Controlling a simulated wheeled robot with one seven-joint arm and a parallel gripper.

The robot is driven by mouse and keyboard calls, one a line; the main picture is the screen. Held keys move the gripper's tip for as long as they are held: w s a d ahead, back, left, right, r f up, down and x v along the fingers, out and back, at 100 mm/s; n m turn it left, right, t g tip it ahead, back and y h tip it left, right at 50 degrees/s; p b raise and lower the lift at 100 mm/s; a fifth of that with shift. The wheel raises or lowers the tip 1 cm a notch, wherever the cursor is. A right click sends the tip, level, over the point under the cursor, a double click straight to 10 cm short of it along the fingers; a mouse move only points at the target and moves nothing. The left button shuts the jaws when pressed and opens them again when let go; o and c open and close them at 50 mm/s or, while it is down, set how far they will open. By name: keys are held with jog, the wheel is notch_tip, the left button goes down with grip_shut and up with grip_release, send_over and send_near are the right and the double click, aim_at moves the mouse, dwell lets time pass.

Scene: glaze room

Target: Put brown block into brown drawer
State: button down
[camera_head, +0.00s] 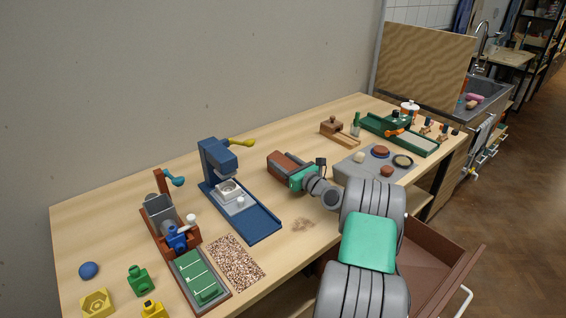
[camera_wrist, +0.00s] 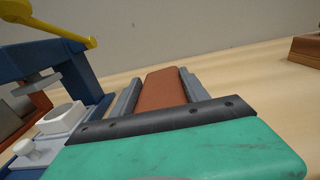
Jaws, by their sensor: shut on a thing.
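The brown block (camera_head: 281,161) is a reddish-brown bar over the middle of the table, and it also shows in the wrist view (camera_wrist: 162,89). My gripper (camera_head: 292,170) is shut on it, with a grey finger along each side; the fingers also show in the wrist view (camera_wrist: 162,92). I cannot tell whether the block touches the tabletop. The brown drawer (camera_head: 452,278) stands pulled out below the table's front edge at the lower right, with a white handle. My arm hides its left part; the visible inside looks empty.
A blue press-like device (camera_head: 222,175) with a yellow lever stands just left of the block. A grey slab with round pieces (camera_head: 350,172) and a green tray (camera_head: 420,145) lie to the right. A brown wooden device (camera_head: 332,125) stands behind. Several toys lie at the front left.

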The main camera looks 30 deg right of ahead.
jog(key=shift+r, duration=0.15)
jog(key=c, duration=0.6)
grip_release()
jog(key=shift+f, duration=0.25)
